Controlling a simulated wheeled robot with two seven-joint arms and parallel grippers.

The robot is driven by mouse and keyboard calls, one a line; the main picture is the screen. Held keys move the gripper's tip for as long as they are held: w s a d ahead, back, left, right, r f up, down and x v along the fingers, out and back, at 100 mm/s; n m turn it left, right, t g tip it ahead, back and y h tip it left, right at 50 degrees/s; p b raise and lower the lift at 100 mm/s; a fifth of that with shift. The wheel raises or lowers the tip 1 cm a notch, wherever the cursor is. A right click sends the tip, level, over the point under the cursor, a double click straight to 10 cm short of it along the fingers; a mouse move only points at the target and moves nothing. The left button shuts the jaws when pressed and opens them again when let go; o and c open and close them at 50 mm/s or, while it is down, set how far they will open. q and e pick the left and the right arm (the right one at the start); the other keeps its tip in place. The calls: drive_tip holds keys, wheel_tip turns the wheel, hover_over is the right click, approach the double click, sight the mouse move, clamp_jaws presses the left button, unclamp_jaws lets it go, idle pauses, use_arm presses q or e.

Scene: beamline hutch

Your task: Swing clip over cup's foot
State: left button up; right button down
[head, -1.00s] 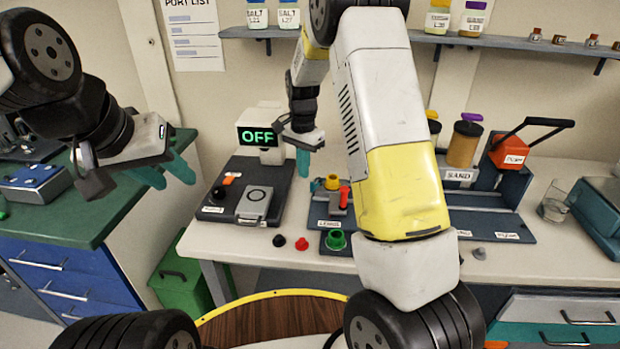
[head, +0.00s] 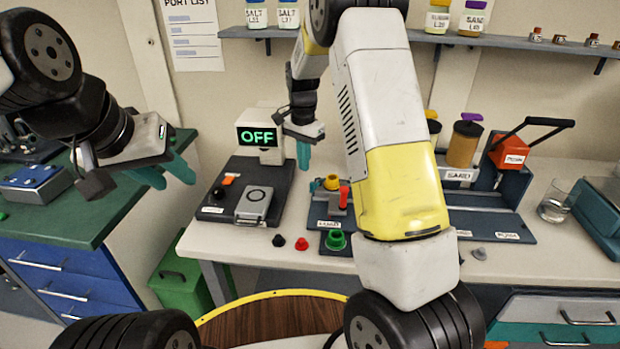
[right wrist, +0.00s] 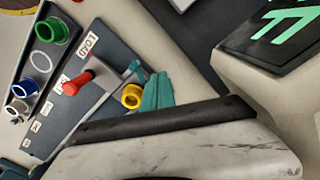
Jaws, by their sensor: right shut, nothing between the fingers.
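The clip, a grey bar with a red handle (head: 344,197), is on the dark blue loading board (head: 322,213) on the bench. In the right wrist view the red handle (right wrist: 77,83) points away from the yellow cup (right wrist: 132,96), and the grey bar runs towards it. The yellow cup also shows in the head view (head: 332,183). I cannot tell whether the clip lies over its foot. My right gripper (head: 303,164) is shut and empty, above and behind the board; its teal fingers (right wrist: 157,92) partly cover the cup's side. My left gripper (head: 168,176) is open and empty, far left.
A green cup (head: 335,240) stands at the board's front. Small red (head: 302,243) and black (head: 279,240) pieces lie left of it. The OFF display (head: 258,136) stands close left of my right gripper. My right arm hides the middle of the bench.

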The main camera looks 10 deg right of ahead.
drive_tip(key=r, duration=0.1)
drive_tip(key=a+r, duration=0.1)
drive_tip(key=r, duration=0.3)
drive_tip(key=shift+s+a+r, duration=0.2)
drive_tip(key=shift+s+r, duration=0.05)
drive_tip(key=shift+s, duration=0.15)
drive_tip(key=s+d+r+n+t+y, duration=0.1)
drive_tip(key=s+d+r+n+t, duration=0.15)
drive_tip(key=s+r, duration=0.45)
drive_tip(key=s+d+r+n+t+y, duration=0.1)
drive_tip(key=s+r+n, duration=0.2)
drive_tip(key=s+r, duration=0.4)
drive_tip(key=s+n+t, duration=0.2)
drive_tip(key=s+n, duration=0.2)
drive_tip(key=s, duration=1.1)
drive_tip(key=shift+s+d+f+t, duration=0.3)
drive_tip(key=shift+f+t, duration=0.05)
